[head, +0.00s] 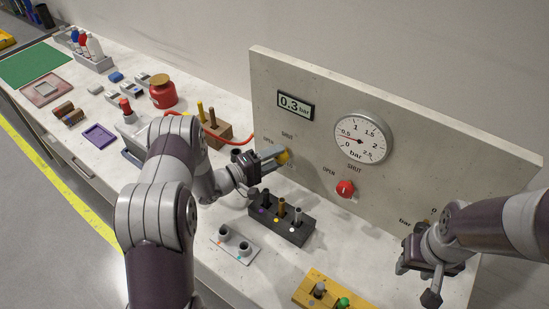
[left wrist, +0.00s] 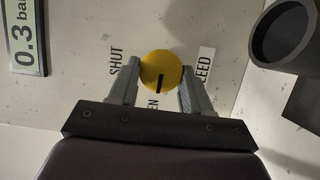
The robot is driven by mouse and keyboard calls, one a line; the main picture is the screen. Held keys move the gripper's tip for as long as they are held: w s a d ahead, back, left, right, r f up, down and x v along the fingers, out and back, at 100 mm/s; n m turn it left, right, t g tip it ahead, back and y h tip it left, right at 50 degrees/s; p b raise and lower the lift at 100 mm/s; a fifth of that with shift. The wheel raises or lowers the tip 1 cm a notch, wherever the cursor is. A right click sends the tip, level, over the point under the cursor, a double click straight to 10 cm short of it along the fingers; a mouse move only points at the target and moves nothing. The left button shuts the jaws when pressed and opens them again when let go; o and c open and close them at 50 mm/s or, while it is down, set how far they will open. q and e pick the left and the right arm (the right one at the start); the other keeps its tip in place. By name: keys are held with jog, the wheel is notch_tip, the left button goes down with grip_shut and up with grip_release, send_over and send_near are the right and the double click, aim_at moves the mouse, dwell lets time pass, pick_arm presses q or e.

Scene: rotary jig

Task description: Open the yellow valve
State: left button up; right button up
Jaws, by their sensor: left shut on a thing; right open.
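The yellow valve (head: 284,156) is a round knob on the upright panel, mostly hidden by my gripper in the head view. My left gripper (head: 273,157) is shut on it. In the left wrist view, the yellow valve (left wrist: 162,66) sits between the two fingertips of my left gripper (left wrist: 160,76). Its black mark points down in that picture, toward a partly hidden label ending in "EN" and away from "SHUT". My right gripper (head: 419,283) is open and empty, low in front of the panel's right part.
The display (head: 295,105) reads 0.3 bar; a round gauge (head: 362,138) and a red valve (head: 345,188) are on the panel (head: 430,120). A black block with pegs (head: 282,222), a grey plate (head: 236,246) and a yellow block (head: 330,290) stand in front.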

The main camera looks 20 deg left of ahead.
dwell(0.4)
pick_arm(q)
jog(key=o, duration=1.1)
jog(key=shift+c, duration=0.2)
jog(key=shift+a, duration=0.1)
jog(key=b+v, duration=0.2)
jog(key=v, duration=1)
jog(key=shift+s+a, duration=0.25)
